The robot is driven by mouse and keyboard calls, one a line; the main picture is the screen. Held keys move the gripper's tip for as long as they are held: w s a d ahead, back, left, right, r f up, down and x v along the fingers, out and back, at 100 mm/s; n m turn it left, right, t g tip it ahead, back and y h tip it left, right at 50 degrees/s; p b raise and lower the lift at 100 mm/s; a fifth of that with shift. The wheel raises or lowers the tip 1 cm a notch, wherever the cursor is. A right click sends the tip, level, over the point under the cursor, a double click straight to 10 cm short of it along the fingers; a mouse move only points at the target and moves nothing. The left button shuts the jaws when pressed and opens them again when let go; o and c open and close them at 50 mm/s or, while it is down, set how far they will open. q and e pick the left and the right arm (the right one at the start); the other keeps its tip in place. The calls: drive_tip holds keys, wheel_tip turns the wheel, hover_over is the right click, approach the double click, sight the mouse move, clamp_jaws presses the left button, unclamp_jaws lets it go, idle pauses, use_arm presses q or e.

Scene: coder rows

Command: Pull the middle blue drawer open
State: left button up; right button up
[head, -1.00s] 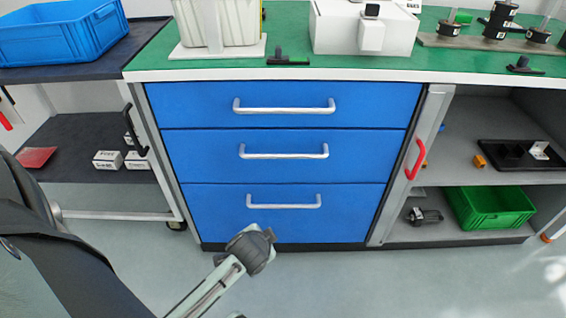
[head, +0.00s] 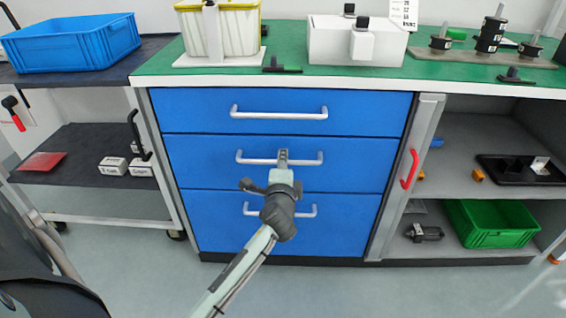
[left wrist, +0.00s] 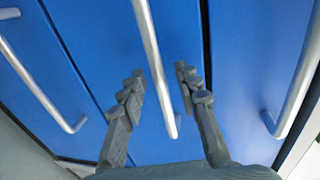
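The middle blue drawer (head: 200,165) sits flush in the cabinet between the top and bottom drawers. Its pale bar handle (head: 312,158) runs level across its front. My left gripper (head: 282,158) reaches up from below, in front of this handle near its middle. In the left wrist view the handle (left wrist: 152,55) passes between the two spread fingers of my gripper (left wrist: 160,72), with a gap on each side. The gripper is open. How deep the handle lies between the fingers is hard to tell. My right gripper is not in view.
The top drawer handle (head: 280,113) is above, and the bottom drawer handle (head: 308,211) is partly hidden behind my left gripper. A red handle (head: 409,169) stands at the right edge of the cabinet. A trolley (head: 80,180) stands to the left. Floor in front is clear.

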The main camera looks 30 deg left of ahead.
use_arm(q)
drive_tip(key=shift+w+a+f, duration=0.1)
drive_tip(key=shift+w+a, duration=0.15)
drive_tip(key=shift+w, duration=0.15)
drive_tip(key=shift+c, duration=0.3)
clamp_jaws()
